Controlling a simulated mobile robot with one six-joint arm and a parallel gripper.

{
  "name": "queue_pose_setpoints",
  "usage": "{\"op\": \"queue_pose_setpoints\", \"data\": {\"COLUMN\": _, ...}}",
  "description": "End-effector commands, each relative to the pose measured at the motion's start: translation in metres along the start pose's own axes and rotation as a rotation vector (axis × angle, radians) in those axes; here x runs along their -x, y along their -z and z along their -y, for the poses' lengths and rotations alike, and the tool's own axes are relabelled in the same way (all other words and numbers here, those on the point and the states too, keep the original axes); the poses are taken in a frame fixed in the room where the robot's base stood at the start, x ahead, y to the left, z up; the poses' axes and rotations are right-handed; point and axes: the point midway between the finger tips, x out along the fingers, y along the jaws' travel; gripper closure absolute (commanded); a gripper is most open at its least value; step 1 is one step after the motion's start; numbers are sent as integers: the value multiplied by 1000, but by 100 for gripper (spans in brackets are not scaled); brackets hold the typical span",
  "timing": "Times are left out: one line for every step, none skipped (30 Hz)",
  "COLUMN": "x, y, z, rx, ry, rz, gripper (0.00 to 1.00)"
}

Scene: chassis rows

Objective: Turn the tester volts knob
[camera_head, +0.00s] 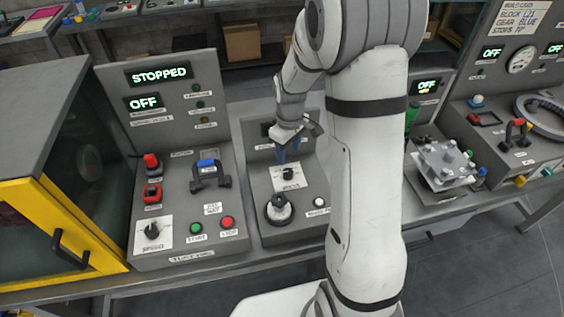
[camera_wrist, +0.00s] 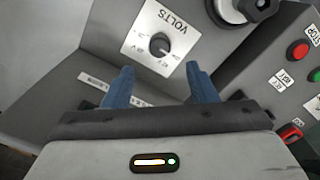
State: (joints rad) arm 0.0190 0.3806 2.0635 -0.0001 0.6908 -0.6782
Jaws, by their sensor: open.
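The volts knob (camera_wrist: 160,45) is a small dark round knob on a white square plate (camera_wrist: 139,24) printed VOLTS. In the head view the knob (camera_head: 288,174) sits on the sloped top of the grey tester box (camera_head: 312,223). My gripper (camera_wrist: 160,85) is open, with two blue fingers apart and nothing between them. In the wrist view the knob lies beyond the fingertips, about midway between them, and is not touched. In the head view my gripper (camera_head: 288,155) is just above and behind the knob, pointing down.
A round black-and-white dial (camera_head: 278,209) and a white button (camera_head: 319,202) are near the knob. To the left stands a console with a blue-handled lever (camera_head: 207,172), green start (camera_head: 196,228) and red stop (camera_head: 227,222) buttons. A yellow-framed cabinet (camera_head: 58,235) is at far left.

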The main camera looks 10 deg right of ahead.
Motion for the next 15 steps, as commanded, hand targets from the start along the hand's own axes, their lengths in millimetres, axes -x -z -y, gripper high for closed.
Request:
{"op": "queue_pose_setpoints", "data": {"x": -5, "y": 2, "z": -1, "rx": 8, "ry": 3, "rz": 4, "gripper": 48}}
{"op": "queue_pose_setpoints", "data": {"x": -7, "y": 2, "z": -2, "rx": 11, "ry": 4, "rz": 5, "gripper": 48}}
{"op": "queue_pose_setpoints", "data": {"x": -11, "y": 3, "z": -2, "rx": 15, "ry": 5, "rz": 7, "gripper": 48}}
{"op": "queue_pose_setpoints", "data": {"x": -14, "y": 3, "z": -2, "rx": 16, "ry": 6, "rz": 8, "gripper": 48}}
{"op": "queue_pose_setpoints", "data": {"x": -17, "y": 3, "z": -2, "rx": 17, "ry": 6, "rz": 8, "gripper": 48}}
{"op": "queue_pose_setpoints", "data": {"x": -22, "y": 2, "z": -2, "rx": 17, "ry": 7, "rz": 8, "gripper": 48}}
{"op": "queue_pose_setpoints", "data": {"x": -26, "y": 2, "z": -1, "rx": 16, "ry": 8, "rz": 10, "gripper": 48}}
{"op": "queue_pose_setpoints", "data": {"x": -31, "y": 2, "z": -1, "rx": 16, "ry": 7, "rz": 9, "gripper": 48}}
{"op": "queue_pose_setpoints", "data": {"x": -38, "y": 2, "z": -1, "rx": 16, "ry": 8, "rz": 10, "gripper": 48}}
{"op": "queue_pose_setpoints", "data": {"x": -43, "y": 2, "z": -1, "rx": 16, "ry": 7, "rz": 9, "gripper": 48}}
{"op": "queue_pose_setpoints", "data": {"x": -47, "y": 2, "z": -1, "rx": 16, "ry": 7, "rz": 9, "gripper": 48}}
{"op": "queue_pose_setpoints", "data": {"x": -54, "y": 2, "z": -1, "rx": 15, "ry": 7, "rz": 9, "gripper": 48}}
{"op": "queue_pose_setpoints", "data": {"x": -58, "y": 2, "z": -1, "rx": 15, "ry": 7, "rz": 9, "gripper": 48}}
{"op": "queue_pose_setpoints", "data": {"x": -62, "y": 2, "z": -1, "rx": 15, "ry": 7, "rz": 9, "gripper": 48}}
{"op": "queue_pose_setpoints", "data": {"x": -67, "y": 2, "z": -1, "rx": 15, "ry": 7, "rz": 8, "gripper": 48}}
